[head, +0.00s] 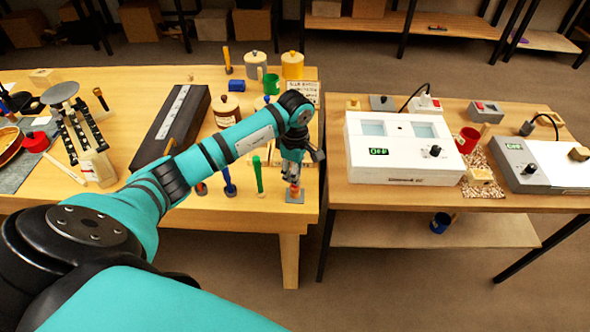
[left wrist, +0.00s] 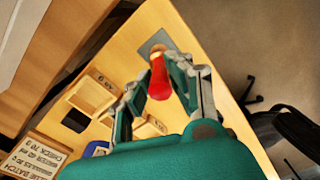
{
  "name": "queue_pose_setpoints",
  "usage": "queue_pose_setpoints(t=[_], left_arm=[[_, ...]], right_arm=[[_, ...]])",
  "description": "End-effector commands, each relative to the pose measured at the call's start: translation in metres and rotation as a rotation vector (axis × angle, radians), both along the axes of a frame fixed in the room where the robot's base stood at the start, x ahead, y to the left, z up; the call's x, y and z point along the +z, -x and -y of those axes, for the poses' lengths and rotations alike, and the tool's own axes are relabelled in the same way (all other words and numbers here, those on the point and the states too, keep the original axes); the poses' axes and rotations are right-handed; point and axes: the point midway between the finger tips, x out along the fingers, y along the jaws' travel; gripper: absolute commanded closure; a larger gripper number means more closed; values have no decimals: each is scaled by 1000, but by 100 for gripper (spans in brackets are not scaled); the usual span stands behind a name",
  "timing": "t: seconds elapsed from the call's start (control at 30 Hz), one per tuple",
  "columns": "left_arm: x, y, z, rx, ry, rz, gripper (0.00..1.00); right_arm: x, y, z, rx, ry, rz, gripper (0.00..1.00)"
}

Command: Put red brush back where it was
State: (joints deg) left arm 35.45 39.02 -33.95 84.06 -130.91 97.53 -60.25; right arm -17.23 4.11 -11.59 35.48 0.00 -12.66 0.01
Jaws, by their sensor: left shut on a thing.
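My left gripper (head: 293,177) points down over the front right corner of the left bench and is shut on the red brush. In the left wrist view the red brush (left wrist: 158,80) stands between the fingers of the gripper (left wrist: 160,84), its red handle toward the camera and its tan lower part over a small grey square (left wrist: 150,47). The grey square (head: 295,196) also shows in the head view, right under the gripper. I cannot tell whether the brush touches it. My right gripper is not in view.
A blue-handled tool (head: 229,182) and a green-handled one (head: 258,176) stand left of the gripper. Wooden trays (left wrist: 92,93) and a printed card (left wrist: 32,155) lie near. A gap separates this bench from the right table with a white device (head: 404,160).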

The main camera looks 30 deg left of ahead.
Motion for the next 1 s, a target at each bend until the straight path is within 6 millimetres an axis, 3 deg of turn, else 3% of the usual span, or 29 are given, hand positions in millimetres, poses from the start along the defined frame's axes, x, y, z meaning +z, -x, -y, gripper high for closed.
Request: queue_pose_setpoints(t=[0.27,0.3,0.47,0.83,1.0], left_arm=[[-4,0,0,0,0,1,100],[-3,0,0,0,0,1,79],[-3,0,0,0,0,0,59],[3,-1,0,0,0,1,59],[30,-2,-1,-1,-3,8,59]], right_arm=[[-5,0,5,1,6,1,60],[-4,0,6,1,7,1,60],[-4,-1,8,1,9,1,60],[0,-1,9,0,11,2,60],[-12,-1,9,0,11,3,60]])
